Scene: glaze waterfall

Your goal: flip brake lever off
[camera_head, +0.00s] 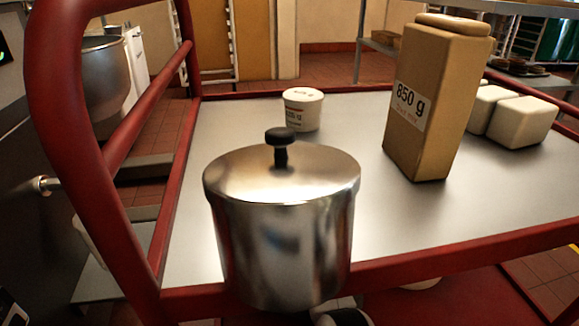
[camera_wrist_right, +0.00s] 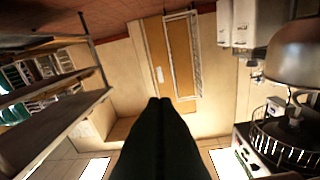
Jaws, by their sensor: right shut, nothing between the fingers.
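I cannot make out a brake lever in either view. My left gripper is not in view. The cart's lower parts are mostly hidden by its top and by a lidded steel pot (camera_head: 285,235) in front.
The pot overlaps the cart's near rail; what supports it is hidden. A white tub (camera_head: 303,109), a tan 850 g package (camera_head: 432,100) and pale blocks (camera_head: 522,122) stand on the cart top. A steel mixing bowl (camera_head: 104,82) is at left. A shelf rack (camera_wrist_right: 55,120) shows in the wrist view.

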